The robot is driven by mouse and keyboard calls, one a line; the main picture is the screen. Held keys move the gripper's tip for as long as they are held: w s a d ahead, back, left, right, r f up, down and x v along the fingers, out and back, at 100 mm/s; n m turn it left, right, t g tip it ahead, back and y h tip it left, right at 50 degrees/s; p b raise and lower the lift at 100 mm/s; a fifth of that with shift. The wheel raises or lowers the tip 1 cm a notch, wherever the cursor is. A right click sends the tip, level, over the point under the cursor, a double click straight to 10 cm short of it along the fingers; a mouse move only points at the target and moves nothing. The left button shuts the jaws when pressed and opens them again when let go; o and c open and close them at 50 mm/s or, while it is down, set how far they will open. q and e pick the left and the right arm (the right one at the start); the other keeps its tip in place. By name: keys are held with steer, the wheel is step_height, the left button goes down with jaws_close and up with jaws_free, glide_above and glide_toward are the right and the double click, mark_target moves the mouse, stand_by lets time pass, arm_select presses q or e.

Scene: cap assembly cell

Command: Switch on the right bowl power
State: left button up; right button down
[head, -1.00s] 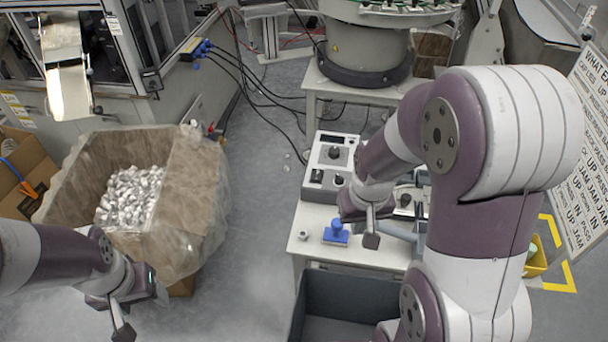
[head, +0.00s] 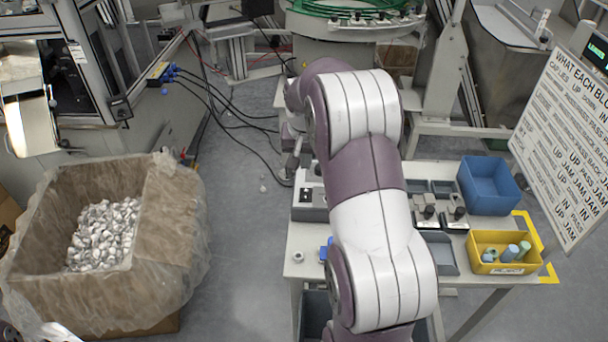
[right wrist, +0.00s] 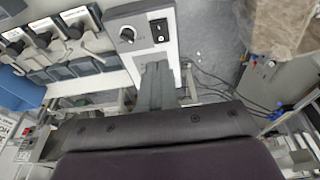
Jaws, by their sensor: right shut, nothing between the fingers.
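The grey control box (head: 309,202) stands on the left part of the white table, partly hidden by my right arm. In the right wrist view its panel (right wrist: 139,42) shows a round knob (right wrist: 127,35) and a black power switch (right wrist: 159,31). My right gripper (head: 293,162) is shut and empty at the far edge of the box. In the right wrist view its fingers (right wrist: 156,72) are together and overlap the panel's edge below the switch; I cannot tell whether they touch it. The bowl feeder (head: 350,32) stands behind. My left gripper is out of view.
A blue bin (head: 489,187), a yellow bin (head: 505,265) and small black-knobbed devices (head: 426,214) are on the table to the right. A lined carton (head: 160,245) of shiny parts stands left. Dark cables (head: 225,112) cross the floor.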

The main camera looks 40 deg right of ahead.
steer(key=p, duration=0.1)
glide_toward(306, 198)
steer(key=x, duration=0.5)
steer(key=shift+w+d+f, duration=0.15)
steer(key=shift+w+d, duration=0.15)
steer(key=shift+w, duration=0.1)
steer(key=shift+f, duration=0.65)
steer(key=shift+s+a+f, duration=0.15)
steer(key=shift+s+f, duration=0.05)
steer(key=shift+f, duration=0.15)
steer(key=shift+w+d+r, duration=0.4)
steer(key=shift+w+d, duration=0.1)
steer(key=shift+w, duration=0.1)
